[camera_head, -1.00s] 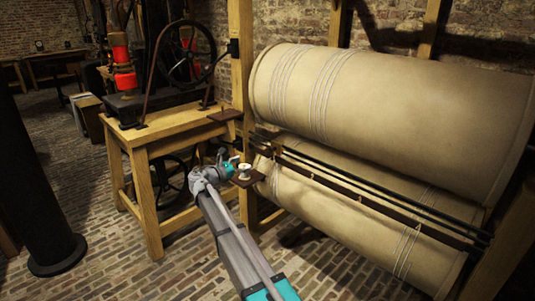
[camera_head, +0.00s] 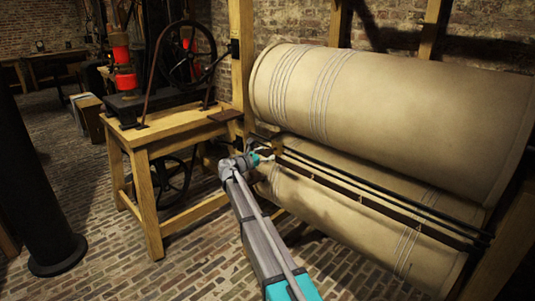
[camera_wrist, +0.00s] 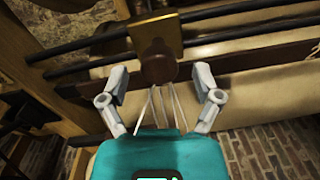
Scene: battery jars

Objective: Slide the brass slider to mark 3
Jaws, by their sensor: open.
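In the wrist view the brass slider (camera_wrist: 158,35) is a yellow plate on two dark rails, with a round dark-brown knob (camera_wrist: 157,66) on its front. My gripper (camera_wrist: 160,80) is open, one finger on each side of the knob and a little below it, apart from it. In the head view my gripper (camera_head: 266,157) is at the left end of the rails (camera_head: 375,188), where the slider is mostly hidden. A brown wooden strip (camera_wrist: 255,55) runs along the rails. I cannot read any marks on it.
Two large cream drums (camera_head: 400,110) lie one above the other beside the rails. A wooden table (camera_head: 165,140) with a flywheel machine (camera_head: 185,60) stands to the left. A black column (camera_head: 40,190) is at far left. Brick floor is open in front.

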